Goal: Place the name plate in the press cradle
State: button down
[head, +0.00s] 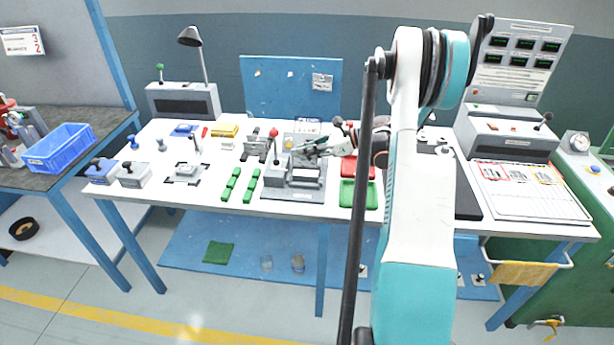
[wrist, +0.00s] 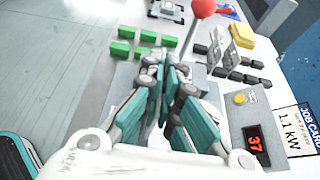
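The press (head: 276,176) stands on the white bench, left of my arm, with a red ball on its lever (head: 273,133). A grey fixture with a pale flat top, which looks like the cradle (head: 305,174), sits beside it. My gripper (head: 300,150) is above and behind this fixture. In the wrist view my gripper (wrist: 165,62) has its fingertips close together, apparently shut. I cannot make out a name plate between them. The fingers hide part of the press, whose red ball (wrist: 202,8) shows beyond them. I cannot identify the name plate for sure.
Green blocks (head: 231,184) lie in rows left of the press. Red (head: 350,168) and green (head: 368,198) trays are to its right, partly behind my arm. A yellow block (head: 225,130) lies behind. A panel with a red "37" display (wrist: 256,139) stands close to my gripper.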

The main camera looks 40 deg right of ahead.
jog(key=shift+f+b, duration=1.05)
jog(key=shift+f, duration=3.1)
jog(key=c, duration=1.8)
grip_release()
